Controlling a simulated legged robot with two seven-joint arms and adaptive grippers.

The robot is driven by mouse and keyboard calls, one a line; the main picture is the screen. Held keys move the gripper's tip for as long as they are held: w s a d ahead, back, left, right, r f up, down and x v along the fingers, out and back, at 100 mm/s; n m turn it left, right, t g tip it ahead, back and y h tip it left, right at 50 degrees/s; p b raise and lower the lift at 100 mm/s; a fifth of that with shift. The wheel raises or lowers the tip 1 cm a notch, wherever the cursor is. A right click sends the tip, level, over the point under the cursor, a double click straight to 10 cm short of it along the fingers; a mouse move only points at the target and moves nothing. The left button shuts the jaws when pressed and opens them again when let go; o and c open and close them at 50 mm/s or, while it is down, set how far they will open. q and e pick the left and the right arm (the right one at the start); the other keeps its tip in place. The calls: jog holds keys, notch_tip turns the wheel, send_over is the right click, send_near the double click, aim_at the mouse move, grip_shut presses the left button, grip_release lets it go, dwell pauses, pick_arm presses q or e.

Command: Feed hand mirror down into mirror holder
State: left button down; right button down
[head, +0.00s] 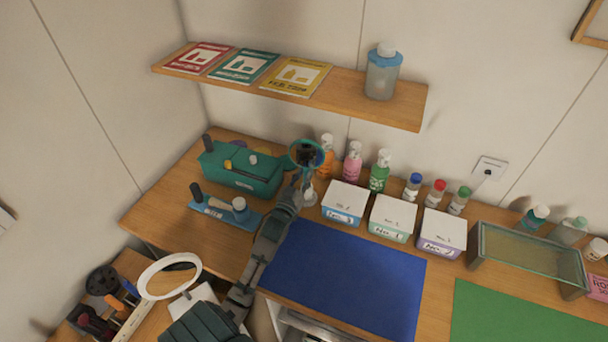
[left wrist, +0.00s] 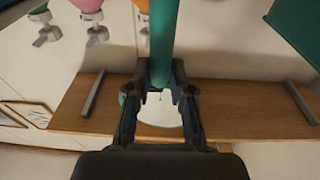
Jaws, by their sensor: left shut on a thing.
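The hand mirror (head: 293,150) has a round teal-rimmed head and a teal handle. My left gripper (head: 303,178) is shut on it, with the head up, above the back of the counter. In the left wrist view, which is upside down, the teal handle (left wrist: 163,40) passes between the fingertips (left wrist: 160,88). The pale mirror face shows beyond them; the handle's lower end is out of frame. A small whitish piece (head: 309,196) below the gripper may be the mirror holder; it is partly hidden, and I cannot tell whether the handle touches it. My right gripper is not in view.
A teal case (head: 235,178) stands left of the gripper. Pump bottles (head: 353,162) and lidded white boxes (head: 344,196) stand to its right. A wooden shelf (head: 345,100) overhangs the back. The blue mat (head: 345,280) in front is clear.

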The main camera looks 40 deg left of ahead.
pick_arm(q)
jog(key=shift+f+b, duration=0.3)
jog(key=shift+f, duration=0.45)
jog(key=c, duration=0.9)
grip_release()
jog(key=shift+c, duration=0.2)
